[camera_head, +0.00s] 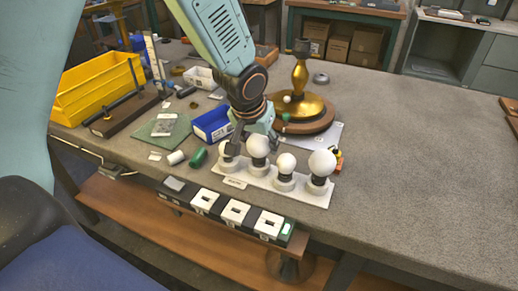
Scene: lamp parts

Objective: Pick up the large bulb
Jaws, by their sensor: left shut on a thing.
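A white tray (230,182) on the workbench holds a row of white round bulbs in pale holders. The bulb at the right end (321,163) looks the largest and stands upright with a dark neck. A smaller bulb (286,163) stands to its left. My left gripper (253,142) reaches down from above at the left part of the row. It is shut on the second bulb from the left (258,147), with a finger at either side of it. That bulb is upright over its holder. The leftmost bulb (224,149) is partly hidden behind a finger. My right gripper is out of view.
A brass lamp base (300,104) on a round wooden foot stands behind the row. A blue bin (212,124), a green cylinder (197,158) and a yellow crate (98,90) lie to the left. White switch-like blocks (236,211) line the front edge. The bench's right side is clear.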

